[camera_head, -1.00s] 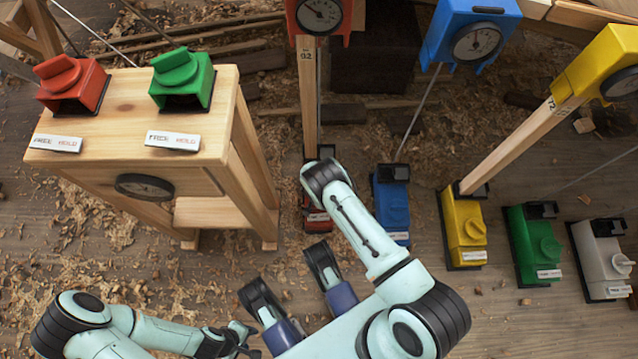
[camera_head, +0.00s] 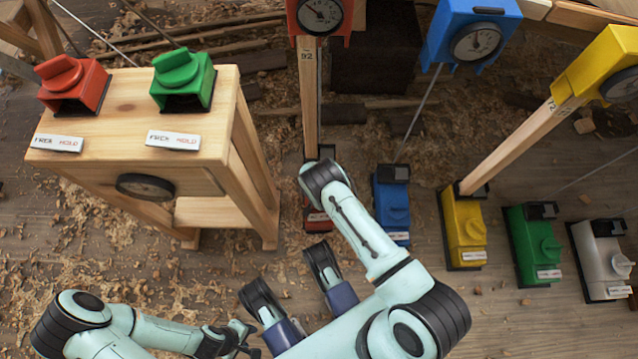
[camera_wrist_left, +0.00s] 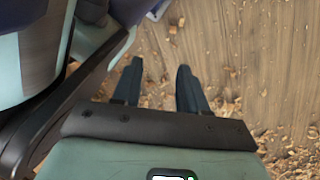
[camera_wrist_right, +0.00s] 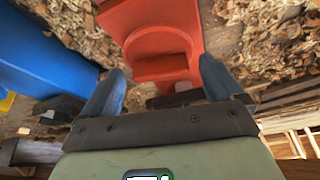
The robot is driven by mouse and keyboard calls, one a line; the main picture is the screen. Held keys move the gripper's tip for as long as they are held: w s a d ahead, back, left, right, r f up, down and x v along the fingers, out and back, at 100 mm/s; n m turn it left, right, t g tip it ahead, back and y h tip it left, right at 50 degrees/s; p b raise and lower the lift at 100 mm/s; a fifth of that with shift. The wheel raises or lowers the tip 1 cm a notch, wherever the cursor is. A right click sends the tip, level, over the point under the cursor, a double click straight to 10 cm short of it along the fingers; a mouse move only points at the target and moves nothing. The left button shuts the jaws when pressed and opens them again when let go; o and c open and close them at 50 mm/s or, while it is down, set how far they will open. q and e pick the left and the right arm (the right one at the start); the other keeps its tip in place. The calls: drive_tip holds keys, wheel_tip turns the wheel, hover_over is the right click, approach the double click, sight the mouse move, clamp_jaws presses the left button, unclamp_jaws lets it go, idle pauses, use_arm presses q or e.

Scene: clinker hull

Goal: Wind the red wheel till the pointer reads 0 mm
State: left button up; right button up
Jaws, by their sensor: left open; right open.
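A red box (camera_head: 316,222) with a pale label stands on the floor, partly hidden behind my right arm in the head view. In the right wrist view its round red wheel (camera_wrist_right: 160,48) shows ahead of my right gripper (camera_wrist_right: 160,88). The right gripper is open, its fingers either side of the red part in the picture; contact cannot be told. A red dial gauge (camera_head: 320,14) sits on the post above; its pointer is too small to read. My left gripper (camera_head: 246,338) is open and empty above the floor at the lower left; its fingers (camera_wrist_left: 160,85) show in the left wrist view.
A wooden bench (camera_head: 120,110) at the left bears a red knob unit (camera_head: 72,85) and a green one (camera_head: 182,80). Blue (camera_head: 393,205), yellow (camera_head: 464,232), green (camera_head: 533,245) and white (camera_head: 600,260) boxes stand rightward of the red box. Shavings litter the floor.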

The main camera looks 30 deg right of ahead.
use_arm(q)
drive_tip(key=w+d+r+t+p, duration=0.1)
drive_tip(key=w+r+t+p, duration=0.3)
drive_tip(key=w+r, duration=0.5)
drive_tip(key=w+p, duration=0.2)
drive_tip(key=w, duration=0.1)
drive_tip(key=shift+d+m, duration=0.3)
drive_tip(key=shift+m, duration=0.1)
use_arm(e)
drive_tip(key=v, duration=1.3)
use_arm(q)
drive_tip(key=shift+w, duration=0.1)
use_arm(e)
drive_tip(key=shift+a, duration=0.1)
